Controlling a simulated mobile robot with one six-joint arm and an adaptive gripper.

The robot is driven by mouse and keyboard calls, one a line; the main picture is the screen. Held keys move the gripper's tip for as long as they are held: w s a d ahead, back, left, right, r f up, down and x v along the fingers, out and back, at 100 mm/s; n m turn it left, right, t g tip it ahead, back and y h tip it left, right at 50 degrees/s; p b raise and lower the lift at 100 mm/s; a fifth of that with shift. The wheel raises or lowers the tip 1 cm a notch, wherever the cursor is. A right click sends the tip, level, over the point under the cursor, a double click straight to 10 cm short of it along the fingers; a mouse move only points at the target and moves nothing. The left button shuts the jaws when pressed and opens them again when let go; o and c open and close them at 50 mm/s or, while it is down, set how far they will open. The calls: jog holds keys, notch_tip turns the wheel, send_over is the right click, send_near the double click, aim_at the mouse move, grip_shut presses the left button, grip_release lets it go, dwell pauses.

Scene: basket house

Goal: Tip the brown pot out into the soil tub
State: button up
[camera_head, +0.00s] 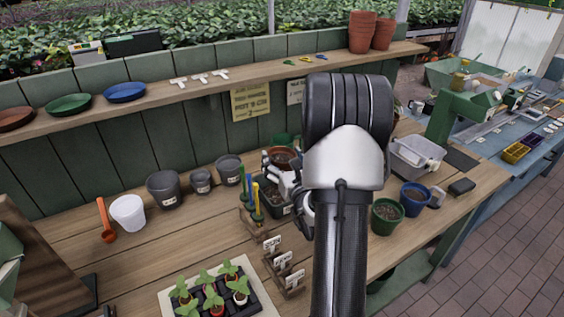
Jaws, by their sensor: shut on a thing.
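The brown pot (284,155) is near the middle of the bench, and its open top with dark contents faces up. It looks about upright. My gripper (282,177) is at the pot's near side, shut on it; my arm hides part of the gripper and the pot's right side. A dark tub (276,209) with soil-like contents sits just below the gripper, partly hidden by the gripper and by upright tool handles. I take this to be the soil tub. I cannot tell how high the pot is above it.
Tools with blue and yellow handles (256,197) stand close left of the tub. Grey pots (164,190) and a white pot (128,213) stand left. A seedling tray (215,292) is in front. A grey bin (418,157), green pot (386,216) and blue pot (414,199) stand right.

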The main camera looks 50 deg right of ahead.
jog(key=shift+r+m, duration=0.2)
jog(key=shift+m, duration=0.3)
jog(key=shift+a+r+m+p, duration=0.15)
jog(key=shift+m+p, duration=0.35)
jog(key=shift+p, duration=0.5)
jog(key=shift+w+r+m+g+y+p, duration=0.1)
jog(key=shift+m+g+y+p, duration=0.2)
jog(key=shift+m+p, duration=0.8)
notch_tip(320, 180, down, 3)
jog(key=m+p, duration=0.2)
jog(key=m+y+p, duration=0.1)
jog(key=m, duration=0.2)
jog(key=shift+a+p, duration=0.15)
jog(key=shift+p, duration=0.2)
jog(key=shift+f+m+y+p, duration=0.35)
jog(key=shift+m+y+p, duration=0.1)
jog(key=shift+m, duration=0.25)
jog(key=shift+r+m+y+p, duration=0.2)
jog(key=shift+m+y+p, duration=0.05)
jog(key=shift+m+p, duration=0.4)
jog(key=shift+r+m+y+p, duration=0.1)
jog(key=shift+m+y+p, duration=0.3)
jog(key=shift+m+p, duration=1.2)
jog(key=shift+m, duration=0.55)
